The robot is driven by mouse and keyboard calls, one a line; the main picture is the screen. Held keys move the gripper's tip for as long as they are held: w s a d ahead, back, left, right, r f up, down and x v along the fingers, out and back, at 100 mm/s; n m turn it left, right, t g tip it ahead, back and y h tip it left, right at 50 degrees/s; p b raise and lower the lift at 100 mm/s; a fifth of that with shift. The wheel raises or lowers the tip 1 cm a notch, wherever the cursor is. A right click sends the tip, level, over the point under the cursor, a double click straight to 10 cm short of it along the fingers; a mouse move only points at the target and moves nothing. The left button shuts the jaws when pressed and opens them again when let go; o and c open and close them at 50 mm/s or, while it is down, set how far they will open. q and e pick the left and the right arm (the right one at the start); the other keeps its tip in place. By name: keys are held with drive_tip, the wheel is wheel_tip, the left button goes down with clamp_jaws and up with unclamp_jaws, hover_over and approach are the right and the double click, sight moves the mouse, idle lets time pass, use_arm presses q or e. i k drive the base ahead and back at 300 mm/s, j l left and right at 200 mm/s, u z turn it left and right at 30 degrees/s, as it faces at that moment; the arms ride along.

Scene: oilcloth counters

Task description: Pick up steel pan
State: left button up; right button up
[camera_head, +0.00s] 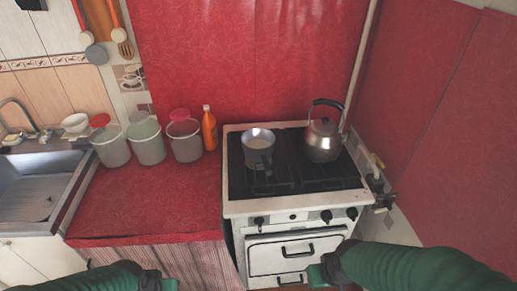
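The steel pan (258,152) stands upright on the left part of the black stove top (292,180). It looks like a deep, round metal pot, and its open top faces me. My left gripper (168,285) is at the bottom edge, low in front of the counter, and is mostly cut off. My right gripper (316,273) is low in front of the oven door. Both grippers are well apart from the pan. I cannot make out the fingers of either one clearly.
A steel kettle (322,140) stands right of the pan. An orange bottle (209,130) and several lidded containers (148,143) line the back of the red counter (150,205). A sink (35,187) is at the left. The counter's front is clear.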

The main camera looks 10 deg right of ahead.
sight(257, 144)
drive_tip(key=i+l+z, duration=0.25)
drive_tip(key=i, duration=0.25)
drive_tip(key=i+z, duration=0.3)
drive_tip(key=i, duration=0.25)
